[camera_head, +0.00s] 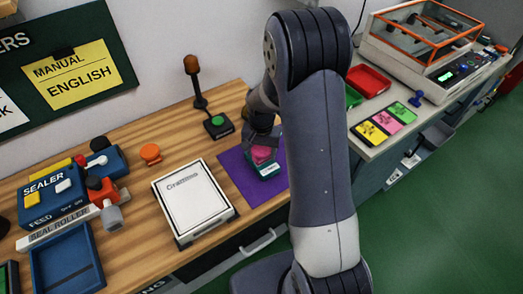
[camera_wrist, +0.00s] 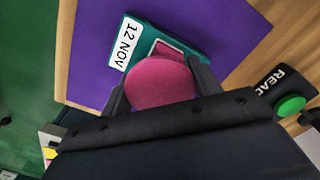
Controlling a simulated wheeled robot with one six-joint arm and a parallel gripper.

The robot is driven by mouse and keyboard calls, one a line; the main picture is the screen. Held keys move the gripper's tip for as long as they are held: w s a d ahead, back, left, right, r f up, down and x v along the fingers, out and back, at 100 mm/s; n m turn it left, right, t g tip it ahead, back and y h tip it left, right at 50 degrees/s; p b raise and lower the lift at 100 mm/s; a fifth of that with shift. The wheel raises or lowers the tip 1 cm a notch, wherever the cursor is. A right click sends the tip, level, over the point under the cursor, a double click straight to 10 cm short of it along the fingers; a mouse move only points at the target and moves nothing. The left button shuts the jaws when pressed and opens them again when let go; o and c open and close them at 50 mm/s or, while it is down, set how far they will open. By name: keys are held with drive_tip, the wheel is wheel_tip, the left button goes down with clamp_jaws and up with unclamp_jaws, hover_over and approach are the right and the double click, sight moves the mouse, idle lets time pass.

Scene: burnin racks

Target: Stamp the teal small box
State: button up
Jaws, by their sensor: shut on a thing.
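The teal small box (camera_head: 268,173) lies on the purple mat (camera_head: 236,172) on the wooden bench. It also shows in the wrist view (camera_wrist: 193,38), with a white label reading "12 NOV" (camera_wrist: 125,42). My gripper (camera_head: 262,138) is shut on a pink round-topped stamp (camera_wrist: 160,84), held over the box. The stamp's pink knob also shows in the head view (camera_head: 262,154). A pink square part (camera_wrist: 170,50) shows beside the knob over the box top; whether it touches the box cannot be told. The fingers hide part of the box.
A white Gramms scale (camera_head: 192,203) stands left of the mat. A lamp post (camera_head: 195,85) and a green button (camera_head: 216,125) stand behind. The blue sealer (camera_head: 50,200) is at left. Coloured pads (camera_head: 387,124), trays and an orange-framed machine are on the right bench.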

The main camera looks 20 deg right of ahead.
drive_tip(key=shift+s+f, duration=0.1)
drive_tip(key=shift+r+p, duration=2.3)
drive_tip(key=shift+r, duration=1.3)
